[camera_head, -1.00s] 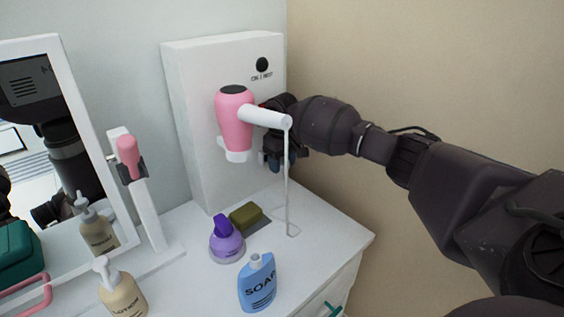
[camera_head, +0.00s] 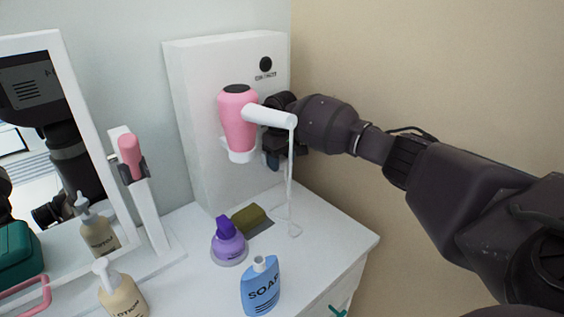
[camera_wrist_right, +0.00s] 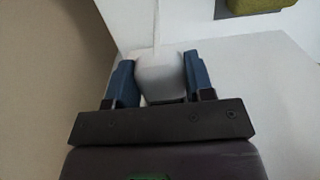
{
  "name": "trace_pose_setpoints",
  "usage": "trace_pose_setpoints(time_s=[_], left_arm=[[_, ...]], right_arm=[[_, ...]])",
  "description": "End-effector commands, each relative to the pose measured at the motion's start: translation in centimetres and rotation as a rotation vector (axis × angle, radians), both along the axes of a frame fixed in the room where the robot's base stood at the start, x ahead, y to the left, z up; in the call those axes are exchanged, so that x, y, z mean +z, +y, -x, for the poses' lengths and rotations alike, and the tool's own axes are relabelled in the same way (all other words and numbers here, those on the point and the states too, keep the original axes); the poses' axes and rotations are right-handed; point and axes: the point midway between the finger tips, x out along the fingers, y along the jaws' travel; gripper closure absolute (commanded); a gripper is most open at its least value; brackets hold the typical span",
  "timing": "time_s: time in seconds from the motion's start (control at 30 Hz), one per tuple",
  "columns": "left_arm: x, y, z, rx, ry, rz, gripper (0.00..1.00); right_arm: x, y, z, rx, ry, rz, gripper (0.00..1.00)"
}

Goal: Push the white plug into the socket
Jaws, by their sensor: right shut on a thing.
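The white plug (camera_wrist_right: 160,78) is between the blue-padded fingers of my right gripper (camera_wrist_right: 161,85) in the right wrist view, and the gripper is shut on it. A thin white cord (camera_head: 291,180) hangs from the dryer's white handle (camera_head: 269,116) to the counter. My left gripper does not show.
The tall white panel (camera_head: 190,90) stands on the white counter (camera_head: 325,235). A purple bottle (camera_head: 228,246), a green sponge (camera_head: 249,218), a blue soap bottle (camera_head: 261,287) and a lotion bottle (camera_head: 122,292) stand or lie on it. A mirror (camera_head: 62,190) is at left.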

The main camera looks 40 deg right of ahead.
Motion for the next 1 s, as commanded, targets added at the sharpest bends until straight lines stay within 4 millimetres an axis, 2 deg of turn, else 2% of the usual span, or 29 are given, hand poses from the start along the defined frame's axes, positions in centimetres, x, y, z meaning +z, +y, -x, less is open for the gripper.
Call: trace_pose_setpoints(time_s=[0.43, 0.47, 0.63, 1.0], left_arm=[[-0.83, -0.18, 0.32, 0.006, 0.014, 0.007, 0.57], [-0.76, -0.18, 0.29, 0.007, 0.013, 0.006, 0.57], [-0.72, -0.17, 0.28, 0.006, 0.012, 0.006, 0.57], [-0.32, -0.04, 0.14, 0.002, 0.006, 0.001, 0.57]], right_arm=[[-0.12, 0.10, -0.92, 0.000, 0.001, -0.001, 0.80], [-0.06, 0.09, -0.88, 0.000, 0.000, -0.001, 0.47], [0.01, 0.09, -0.87, 0.000, 0.000, -0.001, 0.22], [0.19, 0.03, -0.49, 0.000, -0.001, 0.000, 0.22]])
